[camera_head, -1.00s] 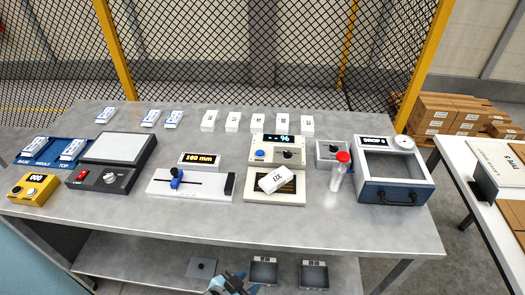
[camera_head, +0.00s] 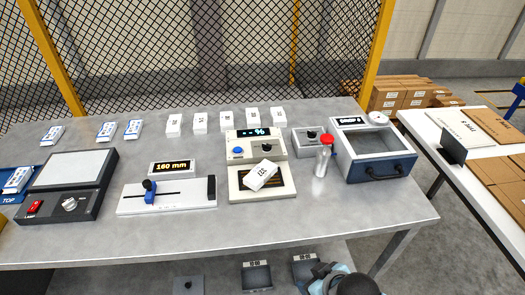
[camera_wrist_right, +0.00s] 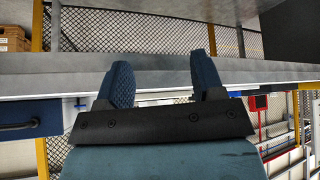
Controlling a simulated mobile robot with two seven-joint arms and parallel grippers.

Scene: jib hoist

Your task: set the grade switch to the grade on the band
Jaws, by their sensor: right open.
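A white packet (camera_head: 261,175) with small dark print lies tilted on the meter's front plate. I cannot make out a band or its grade. My right gripper (camera_head: 318,272) is low at the table's front, below the top and apart from both knobs. In the right wrist view its blue fingers (camera_wrist_right: 163,80) are apart and empty. My left gripper is out of view.
A red-capped bottle (camera_head: 323,157) stands in front of the grey box. A blue drawer unit (camera_head: 378,166) is to its right. A slide gauge (camera_head: 185,199) lies left of the meter. Several white packets stand behind. The table's front strip is clear.

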